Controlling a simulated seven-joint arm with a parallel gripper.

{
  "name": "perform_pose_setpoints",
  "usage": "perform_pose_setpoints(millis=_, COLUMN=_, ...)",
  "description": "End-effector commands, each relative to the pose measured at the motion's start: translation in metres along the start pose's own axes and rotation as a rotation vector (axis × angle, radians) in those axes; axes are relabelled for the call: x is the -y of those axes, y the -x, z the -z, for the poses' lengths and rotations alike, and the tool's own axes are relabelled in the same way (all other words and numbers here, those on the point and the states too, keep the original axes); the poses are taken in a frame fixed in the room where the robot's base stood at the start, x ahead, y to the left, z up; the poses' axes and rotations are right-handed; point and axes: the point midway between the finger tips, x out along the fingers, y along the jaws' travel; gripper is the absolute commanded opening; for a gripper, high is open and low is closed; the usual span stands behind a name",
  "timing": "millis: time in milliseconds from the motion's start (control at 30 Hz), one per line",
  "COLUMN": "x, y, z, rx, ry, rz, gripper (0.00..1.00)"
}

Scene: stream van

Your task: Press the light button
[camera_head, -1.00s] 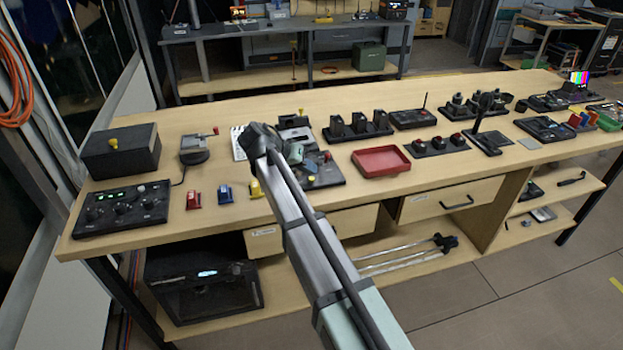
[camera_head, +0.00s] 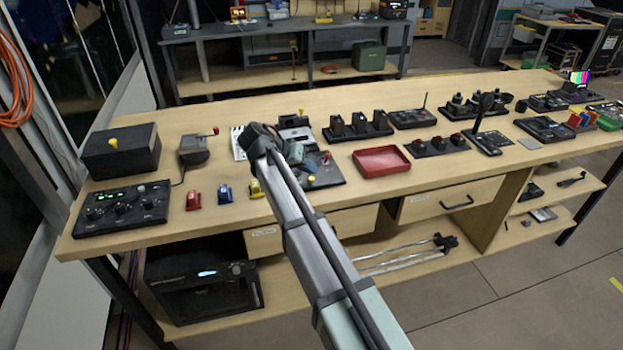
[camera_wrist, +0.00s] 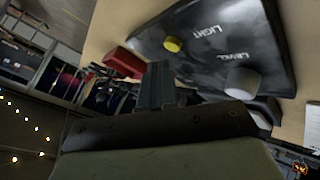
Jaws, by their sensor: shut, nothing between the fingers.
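The black control panel (camera_wrist: 205,45) fills the upper right of the wrist view, with white lettering LIGHT and LEVEL. The round yellow light button (camera_wrist: 172,44) sits beside the word LIGHT. A pale grey knob (camera_wrist: 242,82) stands beside LEVEL. My gripper (camera_wrist: 160,70) is shut and empty; its dark fingertips appear just below the yellow button in the picture. I see no contact with the button. In the head view the panel (camera_head: 328,180) lies near the bench's front edge, partly hidden by my arm, with my gripper over it.
A red tray (camera_head: 381,161) lies just right of the panel. Small yellow (camera_head: 256,188), blue (camera_head: 225,192) and red (camera_head: 194,198) switches stand to the left along the front. A black box (camera_head: 121,150) with a yellow knob stands at the far left. Bare bench lies between these things.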

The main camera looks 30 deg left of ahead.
Motion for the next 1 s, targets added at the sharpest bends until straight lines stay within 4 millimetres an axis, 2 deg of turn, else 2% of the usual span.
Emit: perform_pose_setpoints(millis=1000, x=0.0043, y=-0.0059, z=-0.0044, rx=0.000, ry=0.000, rz=0.000, gripper=0.00)
